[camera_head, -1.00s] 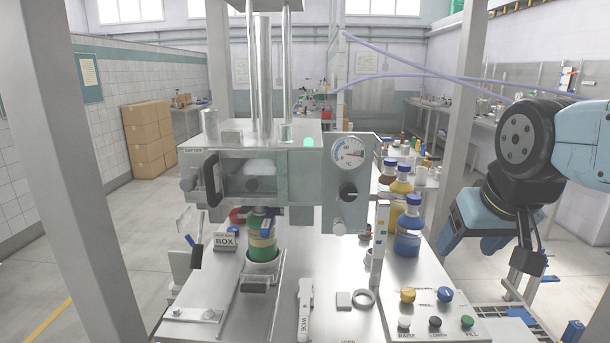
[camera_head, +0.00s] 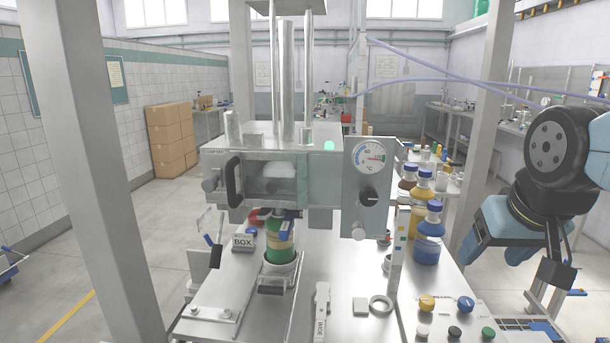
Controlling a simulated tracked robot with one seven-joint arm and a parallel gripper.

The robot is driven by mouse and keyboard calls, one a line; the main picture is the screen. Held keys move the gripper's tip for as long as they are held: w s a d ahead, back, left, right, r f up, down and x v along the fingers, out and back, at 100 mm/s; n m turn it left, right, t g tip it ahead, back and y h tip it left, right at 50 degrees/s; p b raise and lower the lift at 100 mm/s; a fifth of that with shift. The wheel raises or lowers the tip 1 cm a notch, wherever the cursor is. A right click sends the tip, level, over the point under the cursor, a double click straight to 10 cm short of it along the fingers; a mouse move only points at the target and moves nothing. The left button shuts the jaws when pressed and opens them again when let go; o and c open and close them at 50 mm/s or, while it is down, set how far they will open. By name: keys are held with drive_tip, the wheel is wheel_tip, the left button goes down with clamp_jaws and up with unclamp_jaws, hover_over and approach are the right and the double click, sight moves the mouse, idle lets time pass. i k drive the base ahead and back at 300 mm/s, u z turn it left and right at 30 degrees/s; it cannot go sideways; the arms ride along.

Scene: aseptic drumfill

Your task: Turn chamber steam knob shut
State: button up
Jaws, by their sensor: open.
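The black round knob (camera_head: 369,195) sits on the grey front panel (camera_head: 357,215) of the steel chamber (camera_head: 290,185), just below a round °C dial (camera_head: 370,155). A pale pointer mark shows on the knob, but its exact setting is too small to read. A smaller light knob (camera_head: 359,232) is lower on the panel. My gripper (camera_head: 553,270) hangs at the right edge, low beside the bench. It is open, empty and well apart from the knob.
Several buttons (camera_head: 455,333) line the front right bench. A green bottle (camera_head: 279,240) stands under the chamber. Grey posts (camera_head: 475,150) flank the bench.

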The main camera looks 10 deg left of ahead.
sight(368, 196)
drive_tip(key=k, duration=0.5)
drive_tip(key=u, duration=1.05)
drive_tip(key=i, duration=0.1)
drive_tip(key=z, duration=2.7)
drive_tip(key=k, duration=0.6)
drive_tip(key=u, duration=1.65)
